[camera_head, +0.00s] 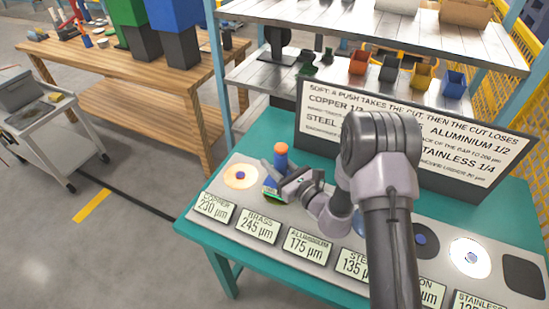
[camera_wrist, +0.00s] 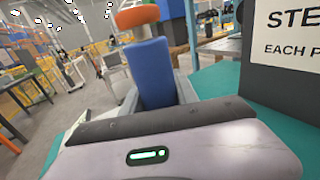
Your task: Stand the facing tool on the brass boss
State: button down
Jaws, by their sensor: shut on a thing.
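The facing tool (camera_head: 281,150) has a blue body and an orange cap. In the wrist view the tool (camera_wrist: 155,75) stands roughly upright between the fingers. My gripper (camera_head: 290,181) is shut on it, over the left part of the bench, above the label "BRASS 245 µm" (camera_head: 259,226). The brass boss is largely hidden behind the tool and gripper. A patch of green and orange shows low at the tool's foot. I cannot tell whether the foot touches the boss or is just above it.
The copper disc (camera_head: 240,176) lies just left of the tool. A dark-centred disc (camera_head: 423,240) and a bright disc (camera_head: 470,257) lie to the right, beyond my arm. A sign board (camera_head: 330,100) stands behind. A wooden table (camera_head: 130,75) and cart (camera_head: 45,125) stand left.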

jog(key=shift+w+f, duration=0.1)
jog(key=shift+f, duration=0.3)
jog(key=shift+r, duration=0.15)
jog(key=c, duration=0.9)
grip_release()
jog(key=shift+f, duration=0.2)
jog(key=shift+c, duration=0.2)
